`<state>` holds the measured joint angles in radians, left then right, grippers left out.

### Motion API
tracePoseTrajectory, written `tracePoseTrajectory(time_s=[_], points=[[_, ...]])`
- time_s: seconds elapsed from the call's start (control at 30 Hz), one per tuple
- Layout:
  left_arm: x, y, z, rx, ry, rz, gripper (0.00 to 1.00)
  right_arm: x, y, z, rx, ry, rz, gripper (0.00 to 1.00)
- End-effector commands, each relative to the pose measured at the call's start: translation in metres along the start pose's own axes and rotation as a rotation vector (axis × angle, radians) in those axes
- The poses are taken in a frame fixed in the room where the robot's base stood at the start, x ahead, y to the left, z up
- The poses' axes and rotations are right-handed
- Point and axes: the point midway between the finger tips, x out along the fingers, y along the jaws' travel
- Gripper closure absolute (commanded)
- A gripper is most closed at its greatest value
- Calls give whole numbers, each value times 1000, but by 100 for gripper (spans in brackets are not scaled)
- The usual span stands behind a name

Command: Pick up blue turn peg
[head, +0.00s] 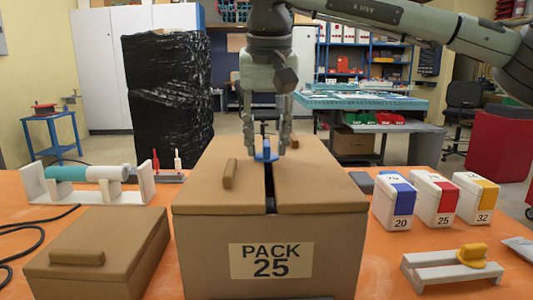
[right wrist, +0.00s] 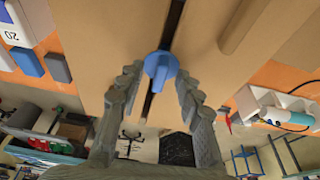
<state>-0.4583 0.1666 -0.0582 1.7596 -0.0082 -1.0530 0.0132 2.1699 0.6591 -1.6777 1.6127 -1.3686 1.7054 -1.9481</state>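The blue turn peg (head: 266,151) stands at the seam on top of a large brown box (head: 215,240) labelled PACK 25. In the right wrist view the peg (right wrist: 160,68) shows a round blue body with a small raised bar, over the dark slot between the two lid flaps. My right gripper (head: 266,150) points down over the box, its fingers apart on either side of the peg. In the right wrist view the gripper (right wrist: 158,82) is open, with visible gaps between each finger and the peg. My left gripper is not in view.
Wooden handles flank the slot on the lid, one at the left (head: 230,174). A smaller brown box (head: 100,255) stands left on the orange table. White boxes with blue (head: 394,202), red (head: 434,199) and yellow (head: 475,199) panels stand right, behind a white bracket (head: 445,274).

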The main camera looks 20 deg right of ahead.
Motion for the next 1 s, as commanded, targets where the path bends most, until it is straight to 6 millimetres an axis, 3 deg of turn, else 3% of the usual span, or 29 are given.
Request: tracePoseTrajectory(time_s=[0.07,0.3,0.77,1.0], points=[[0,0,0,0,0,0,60,0,0,0,0,0,0,70],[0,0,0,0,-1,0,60,0,0,0,0,0,0,99],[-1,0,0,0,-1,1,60,-7,-1,-2,0,2,-1,100],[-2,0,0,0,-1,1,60,-40,-1,-12,0,2,-3,100]])
